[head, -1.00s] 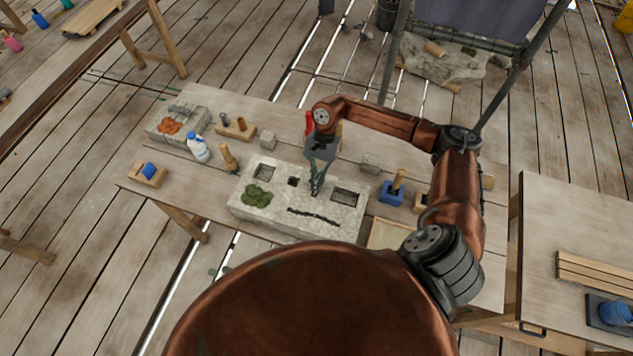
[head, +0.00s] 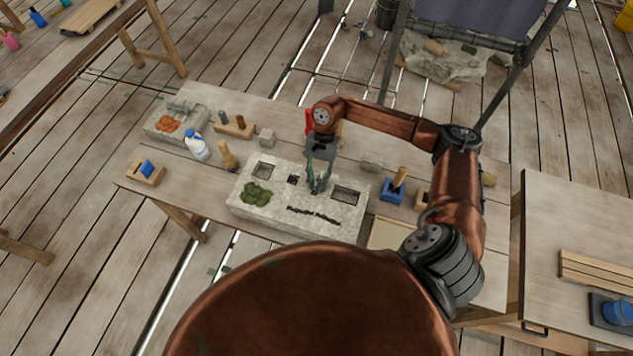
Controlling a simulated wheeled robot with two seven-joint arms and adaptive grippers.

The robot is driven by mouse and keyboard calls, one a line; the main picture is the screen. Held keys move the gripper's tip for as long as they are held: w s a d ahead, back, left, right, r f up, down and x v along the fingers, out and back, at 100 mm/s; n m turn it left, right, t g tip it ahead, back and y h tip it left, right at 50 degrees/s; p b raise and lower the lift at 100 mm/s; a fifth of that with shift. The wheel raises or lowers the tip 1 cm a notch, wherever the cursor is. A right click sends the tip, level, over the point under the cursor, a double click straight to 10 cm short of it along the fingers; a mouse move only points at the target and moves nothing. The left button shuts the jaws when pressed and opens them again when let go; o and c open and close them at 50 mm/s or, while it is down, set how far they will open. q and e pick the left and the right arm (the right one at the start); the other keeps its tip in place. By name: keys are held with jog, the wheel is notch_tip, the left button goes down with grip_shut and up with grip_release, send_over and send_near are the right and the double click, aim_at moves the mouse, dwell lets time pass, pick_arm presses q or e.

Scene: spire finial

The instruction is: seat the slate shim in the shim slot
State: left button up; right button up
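The pale stone block (head: 270,217) lies on the workbench with square recesses, a small dark hole (head: 293,180) and a long dark narrow slot (head: 313,215) in its top. I cannot tell for sure which opening is the shim slot. My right gripper (head: 317,190) points down over the block, between the small hole and the right recess (head: 345,196). Its fingers are spread apart, and I see nothing clearly between them. I cannot make out the slate shim; it may be hidden or too small. My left gripper is not in view.
Green moss-like material (head: 256,194) sits on the block's left part. Behind and left stand a white bottle (head: 197,148), a wooden tool (head: 228,156) and a stone tray (head: 172,122) with orange material. A blue holder (head: 392,192) stands right of the block.

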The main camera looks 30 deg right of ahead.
jog(key=shift+f, duration=0.1)
jog(key=v, duration=1.2)
jog(key=shift+s, duration=0.1)
